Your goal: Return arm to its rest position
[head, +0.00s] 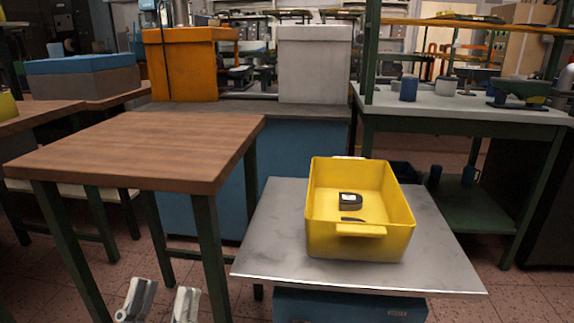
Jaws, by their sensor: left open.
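My left gripper (160,303) shows at the bottom edge of the head view, left of centre. Its two grey fingers stand apart with nothing between them. It is in front of the wooden table and left of the grey metal table, touching neither as far as I can see. The rest of the left arm is below the picture. My right gripper is not in the picture. A yellow bin (330,225) stands on the grey metal table (270,245). A small dark object with a pale top (350,201) lies inside it, with another dark piece (352,220) nearer the front.
The wooden table (140,150) is bare, and its green legs stand close to my left gripper. Behind are an orange box (182,65) and a pale grey box (314,65) on a workbench. A green-framed bench (470,105) stands at the right. Tiled floor shows between the tables.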

